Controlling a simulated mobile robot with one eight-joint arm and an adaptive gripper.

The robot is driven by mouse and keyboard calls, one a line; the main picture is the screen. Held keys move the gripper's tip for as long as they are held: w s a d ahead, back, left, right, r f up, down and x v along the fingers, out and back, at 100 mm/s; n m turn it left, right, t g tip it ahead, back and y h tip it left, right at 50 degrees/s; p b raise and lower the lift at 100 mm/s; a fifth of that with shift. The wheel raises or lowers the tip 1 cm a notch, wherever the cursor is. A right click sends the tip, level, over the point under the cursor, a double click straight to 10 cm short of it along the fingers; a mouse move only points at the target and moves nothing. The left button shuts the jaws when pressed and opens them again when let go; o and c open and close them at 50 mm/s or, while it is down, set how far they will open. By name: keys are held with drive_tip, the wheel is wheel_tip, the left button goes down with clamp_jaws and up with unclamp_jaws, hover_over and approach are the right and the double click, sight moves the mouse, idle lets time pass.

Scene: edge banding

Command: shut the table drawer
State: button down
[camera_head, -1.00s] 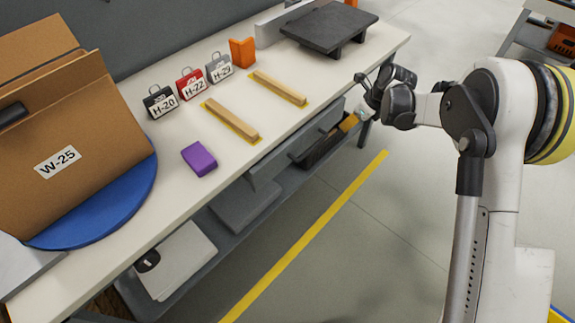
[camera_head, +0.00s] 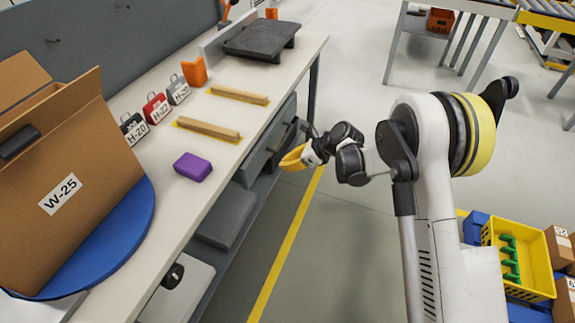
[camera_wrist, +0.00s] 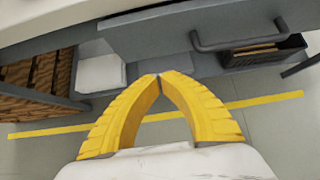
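The grey table drawer (camera_head: 268,142) is under the white worktop of the workbench (camera_head: 150,237), with its front facing the aisle. It appears to stick out slightly past the worktop edge; how far is hard to tell. In the wrist view, its grey front (camera_wrist: 150,36) and dark bar handle (camera_wrist: 238,42) show above and beyond my fingers. My gripper (camera_head: 291,158) is beside the drawer front on the aisle side. It also shows in the wrist view (camera_wrist: 160,77), where its yellow fingers meet at the tips with nothing between them. Contact with the drawer is not visible.
A dark bin (camera_wrist: 264,52) sits beneath the drawer. On the worktop are a purple block (camera_head: 193,166), two wooden strips (camera_head: 208,130) and a large box (camera_head: 75,170) on a blue disc (camera_head: 115,230). The floor around the yellow line (camera_head: 290,245) is clear.

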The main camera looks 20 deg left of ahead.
sight(258, 167)
drive_tip(key=b+x, duration=0.1)
drive_tip(key=x, duration=0.1)
drive_tip(key=b+x, duration=0.1)
drive_tip(key=x, duration=0.2)
drive_tip(key=a+r+x, duration=0.1)
drive_tip(key=x, duration=0.1)
drive_tip(key=shift+a+f+b, duration=0.15)
drive_tip(key=shift+a+b, duration=0.2)
drive_tip(key=shift+b, duration=0.05)
drive_tip(key=shift+w+a, duration=0.1)
drive_tip(key=shift+a, duration=0.65)
drive_tip(key=a, duration=0.5)
drive_tip(key=shift+w+a+b, duration=0.2)
drive_tip(key=shift+b, duration=0.2)
drive_tip(key=shift+d, duration=0.15)
